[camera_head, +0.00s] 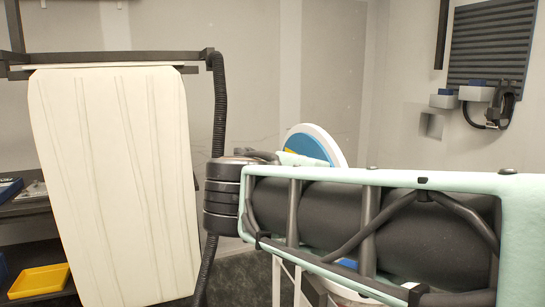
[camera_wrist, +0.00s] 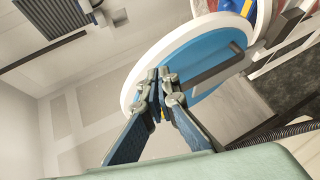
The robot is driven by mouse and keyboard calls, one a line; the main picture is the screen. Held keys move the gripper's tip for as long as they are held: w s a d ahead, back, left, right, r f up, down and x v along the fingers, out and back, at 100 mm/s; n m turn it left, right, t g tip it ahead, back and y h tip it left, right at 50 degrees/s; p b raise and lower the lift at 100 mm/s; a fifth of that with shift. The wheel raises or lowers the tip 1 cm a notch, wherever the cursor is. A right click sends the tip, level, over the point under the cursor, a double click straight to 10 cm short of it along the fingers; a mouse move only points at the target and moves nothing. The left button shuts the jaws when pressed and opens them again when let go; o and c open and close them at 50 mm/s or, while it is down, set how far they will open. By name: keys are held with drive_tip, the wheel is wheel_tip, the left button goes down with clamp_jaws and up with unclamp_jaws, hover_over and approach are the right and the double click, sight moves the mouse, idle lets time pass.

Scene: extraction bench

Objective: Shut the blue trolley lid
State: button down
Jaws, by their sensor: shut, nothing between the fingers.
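The blue trolley lid (camera_head: 310,150) is a round blue disc with a white rim. In the head view it stands raised and tilted behind my arm, its lower part hidden. In the wrist view the lid (camera_wrist: 205,62) fills the upper middle, with a dark bar handle (camera_wrist: 215,70) across its face. My gripper (camera_wrist: 160,76) is shut and empty, its fingertips in front of the lid's left part. I cannot tell whether they touch it. White trolley legs (camera_head: 287,280) show below my arm in the head view; most of the trolley is hidden.
A large cream panel (camera_head: 112,180) hangs from a dark frame on the left, with a black hose (camera_head: 219,110) beside it. A yellow tray (camera_head: 40,281) sits on a low shelf. A dark slatted panel (camera_head: 490,45) is on the right wall. Red and blue items (camera_wrist: 235,6) show beyond the lid.

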drive_tip(key=w+a+r+n+t+b, duration=0.2)
drive_tip(key=w+a+r+n+t, duration=0.25)
drive_tip(key=a, duration=0.45)
drive_tip(key=m+p, duration=0.1)
drive_tip(key=m, duration=0.1)
approach(317, 132)
drive_tip(key=w+a, duration=0.1)
drive_tip(key=w, duration=0.2)
drive_tip(key=w+d, duration=0.1)
drive_tip(key=d, duration=0.2)
drive_tip(key=shift+w+t+p, duration=0.25)
drive_tip(key=shift+w+p, duration=0.1)
drive_tip(key=shift+w+d+n, duration=0.2)
drive_tip(key=shift+d+n, duration=0.05)
drive_tip(key=shift+d, duration=0.1)
drive_tip(key=shift+d, duration=0.1)
